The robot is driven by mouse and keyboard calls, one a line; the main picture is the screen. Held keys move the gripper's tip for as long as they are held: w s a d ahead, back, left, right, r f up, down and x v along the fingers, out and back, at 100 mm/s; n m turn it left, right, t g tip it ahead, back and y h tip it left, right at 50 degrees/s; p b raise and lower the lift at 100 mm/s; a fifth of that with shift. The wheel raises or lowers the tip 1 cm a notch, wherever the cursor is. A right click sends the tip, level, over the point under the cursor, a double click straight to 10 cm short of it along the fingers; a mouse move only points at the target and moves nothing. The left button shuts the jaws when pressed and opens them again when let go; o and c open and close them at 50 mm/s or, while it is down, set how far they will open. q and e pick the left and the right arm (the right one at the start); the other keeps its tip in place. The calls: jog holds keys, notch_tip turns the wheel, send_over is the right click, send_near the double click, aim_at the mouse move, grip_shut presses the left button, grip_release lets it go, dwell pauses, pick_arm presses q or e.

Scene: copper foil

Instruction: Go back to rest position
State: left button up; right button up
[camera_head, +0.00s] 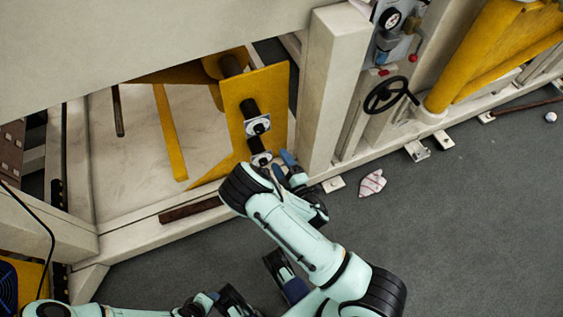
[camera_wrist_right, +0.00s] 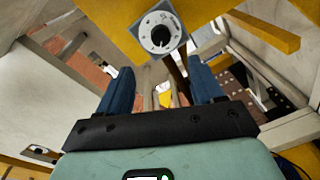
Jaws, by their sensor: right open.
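My right arm comes in from the lower right of the head view. Its gripper (camera_head: 284,167) is beside the lower end of a yellow panel (camera_head: 265,85) on the machine. In the right wrist view the blue fingers of the right gripper (camera_wrist_right: 162,85) stand wide apart with nothing between them. A square silver fitting with a round dial (camera_wrist_right: 160,33) is beyond the fingertips. My left arm (camera_head: 85,309) lies along the bottom edge of the head view. Its gripper end (camera_head: 213,300) is partly visible, but its jaw opening is unclear.
A pale frame post (camera_head: 332,90) stands right of my right gripper. A black handwheel (camera_head: 390,95) is farther right. A crumpled pale scrap (camera_head: 372,183) lies on the open grey floor (camera_head: 450,240).

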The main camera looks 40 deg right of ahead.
dwell(0.4)
jog(key=s+d+f+m+g+h, duration=0.2)
jog(key=s+f+m+g, duration=0.65)
jog(key=f, duration=0.55)
jog(key=s+a+f+m+g+y, duration=0.3)
jog(key=s+a+f+m+g, duration=0.1)
jog(key=s+a, duration=0.2)
jog(key=s+a+m+g+y, duration=0.3)
jog(key=s+a+y, duration=0.1)
jog(key=a, duration=0.4)
pick_arm(q)
jog(key=s+d+r+g+p, duration=0.1)
jog(key=s+r+p, duration=0.1)
jog(key=r+p, duration=0.6)
jog(key=s+d+r+g+p, duration=0.1)
jog(key=s+r+p, duration=0.1)
jog(key=r+p, duration=0.7)
jog(key=shift+s+d+m+h, duration=0.15)
jog(key=shift+s+m+h, duration=0.15)
jog(key=shift+h, duration=0.1)
pick_arm(e)
jog(key=s+a+r+g, duration=0.1)
jog(key=s+a+r, duration=0.1)
jog(key=r, duration=0.7)
jog(key=s+a+r+g+y, duration=0.1)
jog(key=s+r+g, duration=0.1)
jog(key=r, duration=0.7)
jog(key=shift+s+a+r, duration=0.15)
jog(key=shift+s+a, duration=0.25)
jog(key=shift+s, duration=0.3)
